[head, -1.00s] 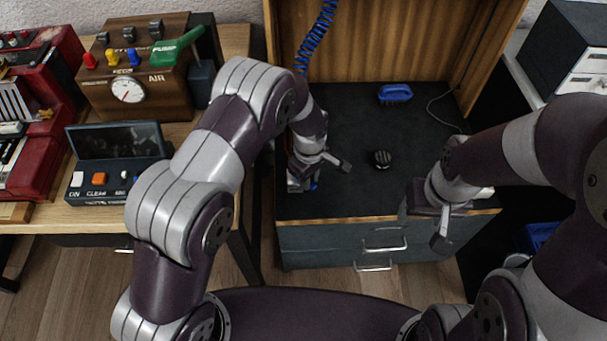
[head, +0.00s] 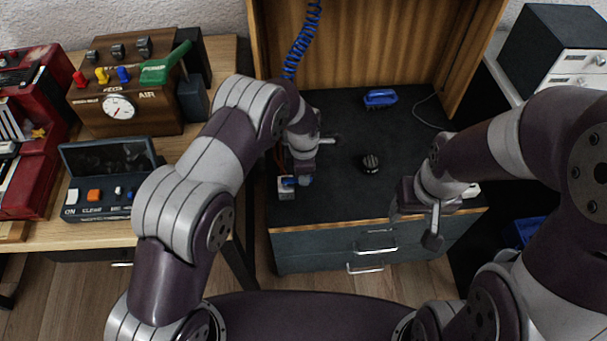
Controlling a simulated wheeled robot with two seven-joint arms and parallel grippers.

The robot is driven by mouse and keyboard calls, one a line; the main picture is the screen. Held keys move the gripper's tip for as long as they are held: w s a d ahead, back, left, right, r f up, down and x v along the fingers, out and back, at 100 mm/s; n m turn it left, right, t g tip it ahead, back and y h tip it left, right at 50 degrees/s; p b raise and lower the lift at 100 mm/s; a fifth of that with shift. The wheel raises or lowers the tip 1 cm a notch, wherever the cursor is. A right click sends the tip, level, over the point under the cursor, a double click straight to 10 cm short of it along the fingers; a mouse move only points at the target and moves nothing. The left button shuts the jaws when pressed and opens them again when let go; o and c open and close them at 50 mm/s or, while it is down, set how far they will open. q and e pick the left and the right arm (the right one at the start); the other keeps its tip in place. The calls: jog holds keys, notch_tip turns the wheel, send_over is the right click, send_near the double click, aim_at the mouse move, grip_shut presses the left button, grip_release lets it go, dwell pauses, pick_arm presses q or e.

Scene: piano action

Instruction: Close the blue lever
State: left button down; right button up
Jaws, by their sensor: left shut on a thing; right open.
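A small blue lever (head: 123,74) stands on the brown wooden box (head: 150,110) at the left, beside a yellow one (head: 102,76) and a red one (head: 79,79). My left gripper (head: 290,182) is over the left edge of the dark bench top, well to the right of that box. It is shut on a small white and blue thing (head: 286,190), mostly hidden by the gripper and wrist. My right gripper (head: 415,225) is open and empty over the bench's front right edge.
A green pump handle (head: 165,68) and a gauge (head: 118,107) are on the box. A button console (head: 105,185) stands in front. On the bench (head: 340,190) are a dark round knob-like object (head: 370,163) and a blue brush (head: 380,98). A blue coiled hose (head: 302,42) hangs behind.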

pick_arm(q)
jog(key=shift+w, duration=0.15)
dwell(0.3)
jog(key=c, duration=1)
grip_release()
notch_tip(320, 180, up, 13)
jog(key=shift+f+p, duration=0.1)
jog(key=shift+p, duration=0.9)
